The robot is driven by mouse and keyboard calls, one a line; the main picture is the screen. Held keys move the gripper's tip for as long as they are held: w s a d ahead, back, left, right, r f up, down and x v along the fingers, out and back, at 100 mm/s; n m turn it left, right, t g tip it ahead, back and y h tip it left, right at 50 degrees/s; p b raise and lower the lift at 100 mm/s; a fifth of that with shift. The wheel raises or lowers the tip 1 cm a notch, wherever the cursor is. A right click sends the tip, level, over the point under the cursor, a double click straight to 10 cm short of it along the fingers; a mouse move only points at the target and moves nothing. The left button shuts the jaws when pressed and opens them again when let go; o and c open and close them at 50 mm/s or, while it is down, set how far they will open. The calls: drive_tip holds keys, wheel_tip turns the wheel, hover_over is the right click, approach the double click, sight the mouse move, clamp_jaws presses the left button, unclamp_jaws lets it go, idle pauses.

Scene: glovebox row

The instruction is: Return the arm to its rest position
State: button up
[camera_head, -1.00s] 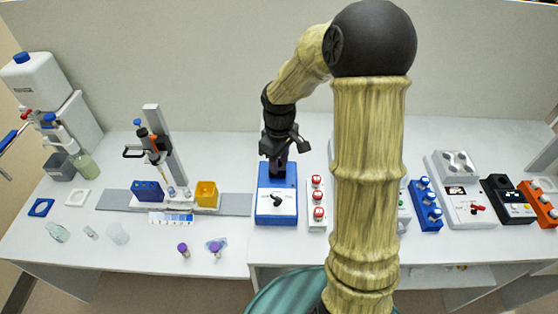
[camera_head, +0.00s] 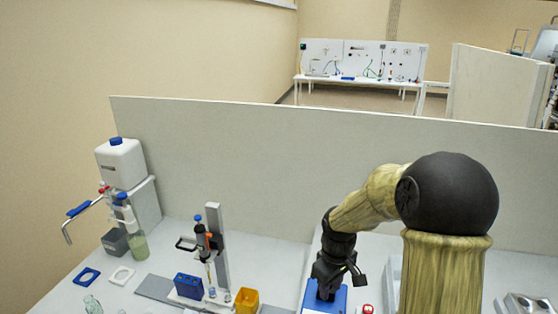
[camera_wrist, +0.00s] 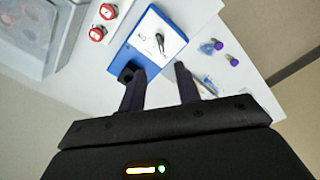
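My gripper (camera_wrist: 158,75) shows in the wrist view with its two dark fingers apart and nothing between them. In the head view my gripper (camera_head: 335,282) hangs over the back of the same blue box (camera_head: 338,299), which is cut off by the bottom edge. My arm is bent, with its elbow high at the right. Whether the fingers touch the box is unclear.
A red-buttoned unit (camera_wrist: 96,34) is beside the blue box. Purple-capped vials (camera_wrist: 231,60) lie on its other side. A pipette stand (camera_head: 217,250), a yellow rack (camera_head: 246,299) and a white canister (camera_head: 121,163) stand to the left. A grey panel (camera_head: 240,160) closes the bench's back.

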drive_tip(key=s+m+t+b, duration=0.2)
drive_tip(key=s+m, duration=0.5)
drive_tip(key=s, duration=0.6)
drive_tip(key=shift+a+b, duration=0.35)
drive_tip(key=shift+a, duration=0.1)
drive_tip(key=shift+r, duration=0.1)
drive_tip(key=shift+w, duration=0.1)
